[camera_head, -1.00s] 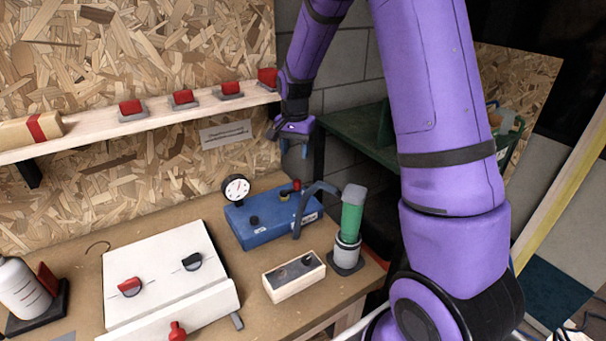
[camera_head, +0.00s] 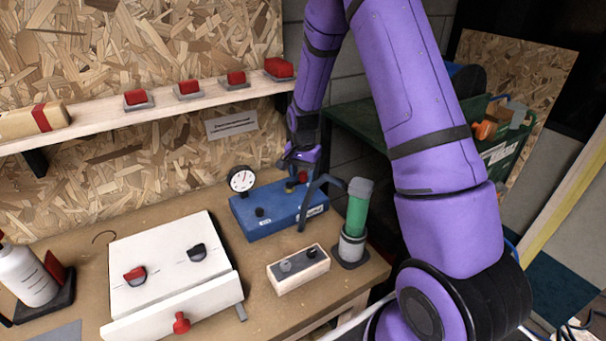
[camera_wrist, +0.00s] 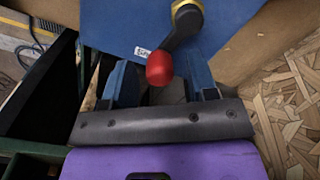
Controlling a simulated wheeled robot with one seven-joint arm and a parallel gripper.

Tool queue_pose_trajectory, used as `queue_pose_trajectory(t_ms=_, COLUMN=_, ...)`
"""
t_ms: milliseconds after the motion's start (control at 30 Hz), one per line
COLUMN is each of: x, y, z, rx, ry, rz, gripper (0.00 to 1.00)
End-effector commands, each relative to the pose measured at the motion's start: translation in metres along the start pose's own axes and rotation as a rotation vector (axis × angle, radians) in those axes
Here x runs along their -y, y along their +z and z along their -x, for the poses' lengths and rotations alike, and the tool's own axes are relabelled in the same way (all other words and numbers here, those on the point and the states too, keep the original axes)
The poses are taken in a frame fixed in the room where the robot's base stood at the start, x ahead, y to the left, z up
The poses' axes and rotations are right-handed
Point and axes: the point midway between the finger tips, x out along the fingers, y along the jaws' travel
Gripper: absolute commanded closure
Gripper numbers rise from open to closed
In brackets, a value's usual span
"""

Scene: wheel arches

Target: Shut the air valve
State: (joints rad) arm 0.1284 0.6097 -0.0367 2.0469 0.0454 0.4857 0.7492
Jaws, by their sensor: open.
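The blue box (camera_head: 268,222) on the bench carries a round gauge (camera_head: 241,179), a black knob (camera_head: 260,212) and a lever with a red tip (camera_head: 303,177) on a yellow base. In the wrist view the dark lever (camera_wrist: 182,36) slants from its yellow base to its red tip (camera_wrist: 160,68). My gripper (camera_wrist: 158,74) is open, with a blue finger on each side of the red tip. It is not closed on the tip. In the head view my gripper (camera_head: 294,166) is low over the back right of the blue box. Part of a label beside the lever shows.
A white panel (camera_head: 160,245) with red and black knobs lies at the front left. A small wooden block (camera_head: 298,277) with knobs and a green cylinder (camera_head: 356,215) stand in front of the box. A shelf (camera_head: 180,110) with several red-topped items runs above the bench.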

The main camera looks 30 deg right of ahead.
Motion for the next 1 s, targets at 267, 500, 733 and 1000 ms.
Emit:
queue_pose_trajectory(t_ms=267, x=-0.0001, y=0.0001, z=-0.0042, rx=0.0, ry=0.0, rz=0.0, gripper=0.47)
queue_pose_trajectory(t_ms=500, x=-0.0001, y=0.0001, z=-0.004, rx=0.0, ry=0.0, rz=0.0, gripper=0.84)
queue_pose_trajectory(t_ms=733, x=0.0009, y=-0.0008, z=-0.004, rx=0.0, ry=0.0, rz=0.026, gripper=0.97)
queue_pose_trajectory(t_ms=1000, x=0.0054, y=-0.0047, z=-0.0042, rx=0.0, ry=0.001, rz=0.168, gripper=0.97)
